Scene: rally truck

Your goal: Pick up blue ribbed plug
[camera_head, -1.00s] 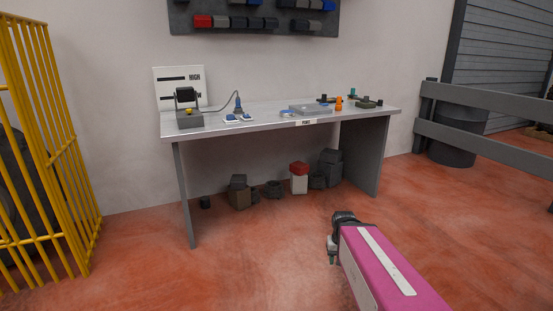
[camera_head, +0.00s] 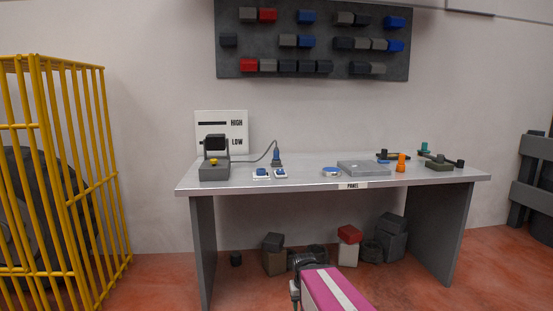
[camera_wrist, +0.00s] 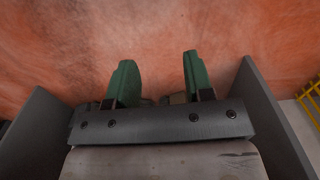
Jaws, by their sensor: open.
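A blue plug (camera_head: 276,157) stands upright on the grey workbench (camera_head: 320,158), left of its middle, with a dark cable running from it to a grey device (camera_head: 214,170). Its ribs are too small to make out. Two low blue pieces on white bases, a left one (camera_head: 261,173) and a right one (camera_head: 281,173), sit just in front of it. My gripper (camera_wrist: 158,78) is open and empty in the wrist view, its two green fingers apart over the red floor. In the head view my arm is low in front of the bench, below its top. The plug is not in the wrist view.
A flat grey box (camera_head: 362,168), an orange piece (camera_head: 401,163) and a round white-and-blue piece (camera_head: 331,172) lie on the bench's right half. Boxes, one with a red top (camera_head: 348,234), stand underneath. A yellow cage (camera_head: 75,180) is at left.

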